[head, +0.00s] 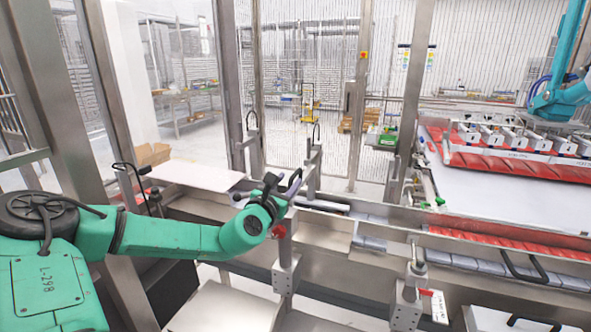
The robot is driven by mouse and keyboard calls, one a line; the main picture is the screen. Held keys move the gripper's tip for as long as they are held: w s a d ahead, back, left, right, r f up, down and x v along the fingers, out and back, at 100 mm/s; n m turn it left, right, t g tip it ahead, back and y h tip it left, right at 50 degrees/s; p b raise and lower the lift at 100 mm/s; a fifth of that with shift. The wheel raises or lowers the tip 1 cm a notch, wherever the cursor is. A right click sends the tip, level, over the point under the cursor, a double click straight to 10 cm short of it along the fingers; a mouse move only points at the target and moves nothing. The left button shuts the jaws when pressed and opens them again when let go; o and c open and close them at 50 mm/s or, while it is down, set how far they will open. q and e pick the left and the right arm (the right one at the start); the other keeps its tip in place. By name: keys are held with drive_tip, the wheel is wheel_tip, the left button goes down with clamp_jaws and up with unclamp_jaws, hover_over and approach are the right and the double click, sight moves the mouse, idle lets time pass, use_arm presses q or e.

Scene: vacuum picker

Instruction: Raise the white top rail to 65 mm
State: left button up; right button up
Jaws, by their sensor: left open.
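My left gripper (283,186) is at the end of the green arm from the left. Its dark fingers are apart and nothing shows between them. It is over the near side of the conveyor, just above a metal clamp post (286,276) with a red handle (279,232). Whether it touches the post is unclear. A second clamp post (407,300) with a red lever stands to the right. Long pale rails run along the conveyor (325,238); I cannot tell which is the white top rail, nor read its height. My right gripper is not in view.
Grey blocks (372,243) lie along the conveyor. A white panel (197,175) is at the back left. More upright posts (313,166) stand along the far side. A teal picker arm (560,95) hangs over red trays (500,160) at right. Steel frame uprights (228,80) stand behind.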

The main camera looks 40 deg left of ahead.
sight(292, 177)
use_arm(q)
drive_tip(key=p+x, duration=0.1)
drive_tip(key=x, duration=0.4)
drive_tip(key=shift+w+a+p, duration=0.15)
drive_tip(key=shift+w+p, duration=0.05)
drive_tip(key=shift+p, duration=0.1)
drive_tip(key=shift+w+f, duration=0.2)
drive_tip(key=shift+w, duration=0.25)
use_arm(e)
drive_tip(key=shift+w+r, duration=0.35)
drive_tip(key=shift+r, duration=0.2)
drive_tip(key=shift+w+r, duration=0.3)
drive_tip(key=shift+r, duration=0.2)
use_arm(q)
clamp_jaws()
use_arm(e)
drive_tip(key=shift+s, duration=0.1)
